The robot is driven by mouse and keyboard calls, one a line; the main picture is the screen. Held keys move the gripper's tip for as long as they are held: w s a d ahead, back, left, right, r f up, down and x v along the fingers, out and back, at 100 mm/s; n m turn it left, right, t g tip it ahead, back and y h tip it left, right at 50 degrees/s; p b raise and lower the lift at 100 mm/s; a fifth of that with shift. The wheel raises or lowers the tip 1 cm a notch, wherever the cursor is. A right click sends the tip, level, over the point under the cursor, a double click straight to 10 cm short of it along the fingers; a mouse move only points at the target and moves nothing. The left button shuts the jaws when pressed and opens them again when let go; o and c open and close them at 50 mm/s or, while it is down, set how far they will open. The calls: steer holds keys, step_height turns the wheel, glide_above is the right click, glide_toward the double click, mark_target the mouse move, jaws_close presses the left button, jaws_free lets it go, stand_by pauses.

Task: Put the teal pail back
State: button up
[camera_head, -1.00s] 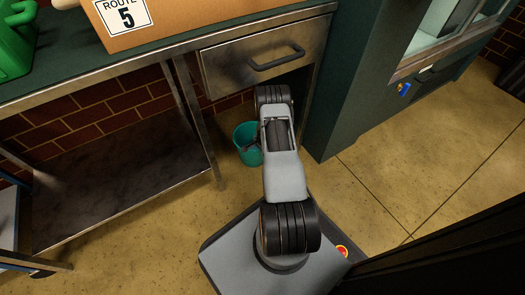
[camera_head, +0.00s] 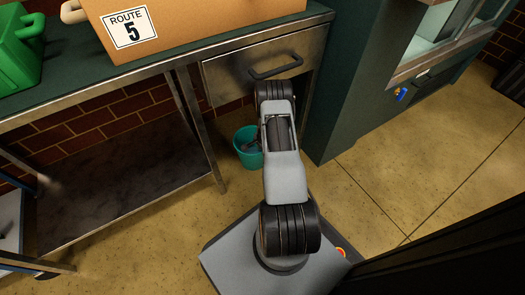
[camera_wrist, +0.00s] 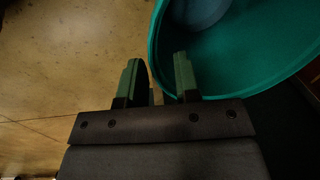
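The teal pail (camera_head: 247,156) stands on the floor under the drawer end of the workbench, partly hidden by my arm in the head view. In the wrist view the pail (camera_wrist: 230,75) fills the upper right, with its open mouth and rim close to the fingers. My gripper (camera_wrist: 157,80) is open. Its two green-padded fingers are apart, and the pail's rim appears to pass between them. I cannot tell whether either finger touches the wall. In the head view the fingers are mostly hidden behind my arm and the pail.
The metal workbench (camera_head: 110,72) has a shut drawer (camera_head: 235,75) above the pail and a low shelf (camera_head: 120,180) at left. An orange-brown box marked Route 5 (camera_head: 200,30) and a green can (camera_head: 15,50) stand on top. A dark green cabinet (camera_head: 345,100) stands right. Floor is clear at right.

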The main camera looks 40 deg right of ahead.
steer(key=shift+s+r+p, duration=0.15)
steer(key=shift+r+p, duration=0.2)
steer(key=shift+r, duration=0.95)
